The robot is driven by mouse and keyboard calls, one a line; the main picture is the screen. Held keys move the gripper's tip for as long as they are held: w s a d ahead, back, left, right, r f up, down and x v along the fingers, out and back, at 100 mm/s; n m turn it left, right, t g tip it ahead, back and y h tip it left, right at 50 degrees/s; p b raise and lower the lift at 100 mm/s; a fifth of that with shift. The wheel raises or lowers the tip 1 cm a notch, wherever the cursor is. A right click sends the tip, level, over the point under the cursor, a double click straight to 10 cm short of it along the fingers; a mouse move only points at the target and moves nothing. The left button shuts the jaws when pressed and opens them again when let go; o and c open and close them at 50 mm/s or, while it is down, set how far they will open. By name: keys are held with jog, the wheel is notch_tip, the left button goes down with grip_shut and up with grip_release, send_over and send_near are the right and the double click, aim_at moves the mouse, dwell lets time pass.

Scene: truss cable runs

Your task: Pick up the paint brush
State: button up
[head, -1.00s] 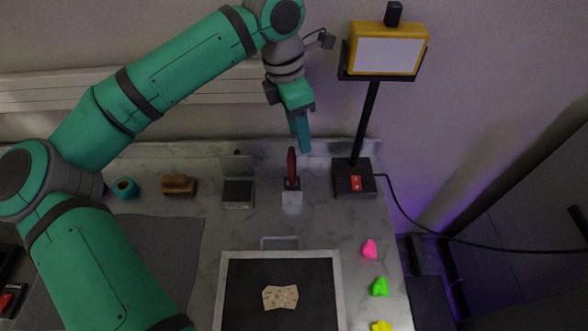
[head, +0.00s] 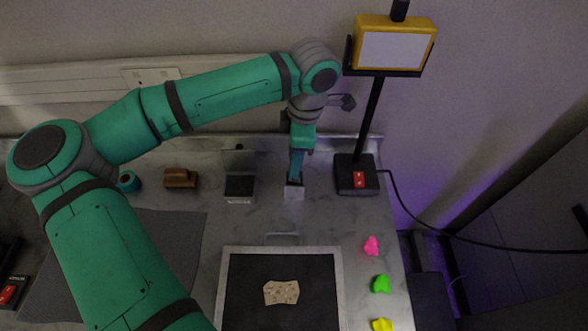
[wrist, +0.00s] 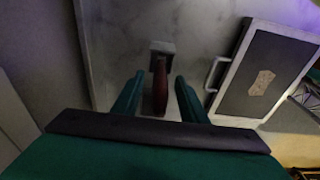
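The paint brush (wrist: 160,88) shows in the wrist view as a dark red handle standing up from a small grey holder block (wrist: 162,47). In the head view the brush is hidden behind my gripper, and the holder (head: 294,192) shows just below the fingers. My gripper (head: 296,176) points down over the holder. In the wrist view my gripper (wrist: 158,88) is open, with one teal finger on each side of the brush handle and a gap visible on both sides.
A framed dark tray (head: 228,290) with a beige fragment (head: 281,292) lies in front. A lamp (head: 392,45) on a black stand is at right. A small box (head: 240,187), a brown brush-like block (head: 180,178) and a teal roll (head: 128,181) sit left. Coloured pieces (head: 371,246) lie right.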

jog(key=shift+a+f, duration=0.15)
jog(key=shift+f, duration=0.8)
jog(key=shift+a+f, duration=0.1)
jog(key=shift+f, duration=0.8)
grip_shut()
jog(key=shift+w+r, duration=0.15)
jog(key=shift+r, duration=0.1)
jog(key=r, duration=0.9)
jog(key=shift+s+d+r, duration=0.1)
jog(key=shift+s+r, duration=0.1)
jog(key=shift+w+r, duration=0.1)
